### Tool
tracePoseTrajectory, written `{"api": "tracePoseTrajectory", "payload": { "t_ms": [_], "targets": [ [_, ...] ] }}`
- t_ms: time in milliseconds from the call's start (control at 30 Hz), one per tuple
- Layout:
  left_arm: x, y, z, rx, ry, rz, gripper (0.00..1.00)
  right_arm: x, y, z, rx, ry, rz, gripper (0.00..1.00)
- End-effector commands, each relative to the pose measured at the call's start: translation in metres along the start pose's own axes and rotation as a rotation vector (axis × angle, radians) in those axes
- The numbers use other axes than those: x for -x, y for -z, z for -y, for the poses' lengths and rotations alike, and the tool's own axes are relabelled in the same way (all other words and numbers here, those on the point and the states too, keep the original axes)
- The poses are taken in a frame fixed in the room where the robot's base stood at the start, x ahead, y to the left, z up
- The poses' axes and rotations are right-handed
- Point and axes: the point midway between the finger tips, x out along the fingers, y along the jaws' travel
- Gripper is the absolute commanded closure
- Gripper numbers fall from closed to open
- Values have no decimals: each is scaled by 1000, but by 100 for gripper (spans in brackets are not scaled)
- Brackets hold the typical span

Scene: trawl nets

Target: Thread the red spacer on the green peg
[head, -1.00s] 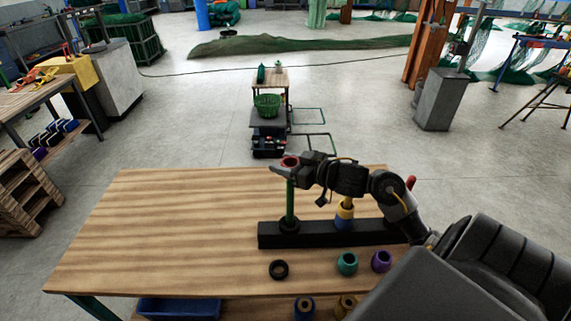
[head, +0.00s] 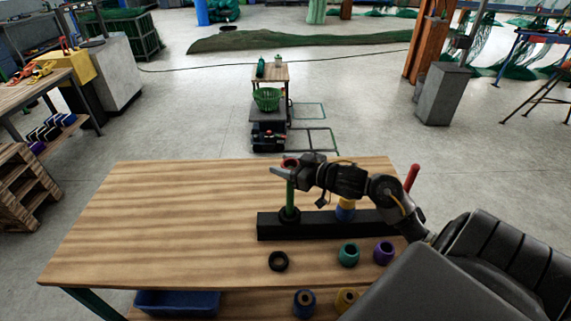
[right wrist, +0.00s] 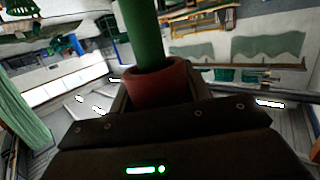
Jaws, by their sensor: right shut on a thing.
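The red spacer (head: 291,162) is between the fingers of my right gripper (head: 283,170), at the upper end of the green peg (head: 290,196). The peg stands upright from the left end of the black rack (head: 313,226). In the right wrist view the gripper is shut around the red spacer (right wrist: 165,84), and the green peg (right wrist: 142,32) runs into the spacer's end, roughly in line. How far the peg is inside is hidden. A black ring (head: 290,216) lies around the peg's base. My left gripper is not in view.
Yellow and blue spacers (head: 346,210) sit on the rack's middle peg. A red peg (head: 411,178) stands at right. A black ring (head: 278,261), a green spacer (head: 348,255) and a purple spacer (head: 384,252) lie in front. The table's left half (head: 150,225) is clear.

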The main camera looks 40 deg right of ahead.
Motion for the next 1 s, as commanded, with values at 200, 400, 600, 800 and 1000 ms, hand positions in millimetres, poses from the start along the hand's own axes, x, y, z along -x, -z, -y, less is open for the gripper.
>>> {"api": "tracePoseTrajectory", "payload": {
  "t_ms": [200,400,600,800,1000],
  "targets": [
    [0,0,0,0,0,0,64,0,0,0,0,0,0,36],
    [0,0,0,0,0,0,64,0,0,0,0,0,0,27],
    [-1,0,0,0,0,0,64,3,-1,0,0,0,1,27],
    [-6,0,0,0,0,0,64,31,-2,0,5,0,4,27],
    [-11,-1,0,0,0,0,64,70,-3,0,1,0,4,27]
  ]
}}
